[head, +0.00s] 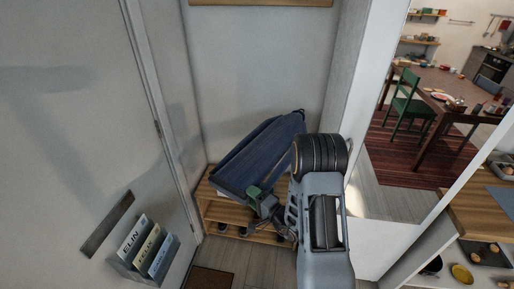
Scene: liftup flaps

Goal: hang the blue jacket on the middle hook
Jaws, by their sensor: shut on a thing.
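The blue jacket (258,152) is in the middle of the head view, a dark blue, stiff-looking shape tilted up to the right. My gripper (257,194) is at its lower front edge and is shut on it. The jacket is above a low wooden shoe rack and in front of the pale back wall. My arm hides part of its right side. No hook shows; only the bottom edge of a wooden board (262,2) shows on the wall at the top.
The low wooden rack (213,207) with shoes stands below the jacket. A door with a letter holder (144,250) is at left. A white wall edge (345,70) is close right of my arm, beside an opening to a dining room. A wooden counter (478,212) is at lower right.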

